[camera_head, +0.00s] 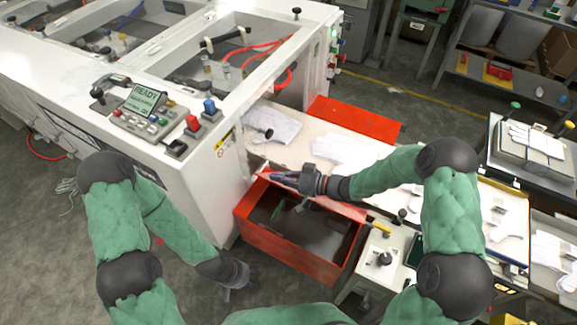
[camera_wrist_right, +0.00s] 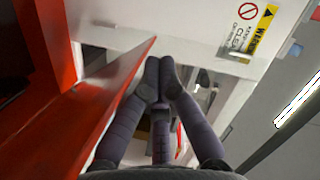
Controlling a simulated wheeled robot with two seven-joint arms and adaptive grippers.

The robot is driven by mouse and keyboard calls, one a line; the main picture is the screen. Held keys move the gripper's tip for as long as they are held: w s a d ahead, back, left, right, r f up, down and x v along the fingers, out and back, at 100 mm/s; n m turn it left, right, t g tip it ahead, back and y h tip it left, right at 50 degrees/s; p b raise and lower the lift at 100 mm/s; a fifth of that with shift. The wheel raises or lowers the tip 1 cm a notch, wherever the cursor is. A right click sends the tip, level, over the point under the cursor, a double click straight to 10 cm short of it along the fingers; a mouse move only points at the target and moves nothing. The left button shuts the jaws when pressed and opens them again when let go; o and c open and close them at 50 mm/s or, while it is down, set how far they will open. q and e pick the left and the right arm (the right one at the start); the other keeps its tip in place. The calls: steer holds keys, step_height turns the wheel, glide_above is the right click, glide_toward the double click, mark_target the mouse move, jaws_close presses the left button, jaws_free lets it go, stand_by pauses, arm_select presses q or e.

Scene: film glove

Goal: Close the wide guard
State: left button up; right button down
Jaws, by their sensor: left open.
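A red guard (camera_head: 290,258) beside the white conveyor bed stands open like a box, with a dark hollow inside. Its thin red upper edge runs beneath my right gripper (camera_head: 276,178). In the right wrist view a red panel (camera_wrist_right: 85,112) slants up from the lower left, just left of the right gripper (camera_wrist_right: 159,70). The right fingers converge with their tips together, and nothing shows between them. I cannot tell whether they touch the panel. My left gripper (camera_head: 238,282) hangs low, open and empty, left of the guard and apart from it.
The white machine (camera_head: 200,180) with a control panel (camera_head: 145,115) stands at left. A second red panel (camera_head: 355,117) lies beyond the conveyor. Pale gloves (camera_head: 345,152) lie on the conveyor. A warning label (camera_wrist_right: 252,30) is close ahead of the right wrist.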

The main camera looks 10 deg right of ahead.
steer(key=s+a+f+n+b, duration=0.2)
steer(key=s+f+b, duration=0.2)
steer(key=f, duration=0.3)
steer(key=s+a+f+n+t+h+b, duration=0.1)
steer(key=s+a+f+n+b, duration=0.1)
steer(key=f+b, duration=0.3)
steer(key=shift+s+a+f+n+h, duration=0.3)
steer(key=shift+s+a+f, duration=0.55)
steer(key=shift+f, duration=0.5)
steer(key=shift+d, duration=0.1)
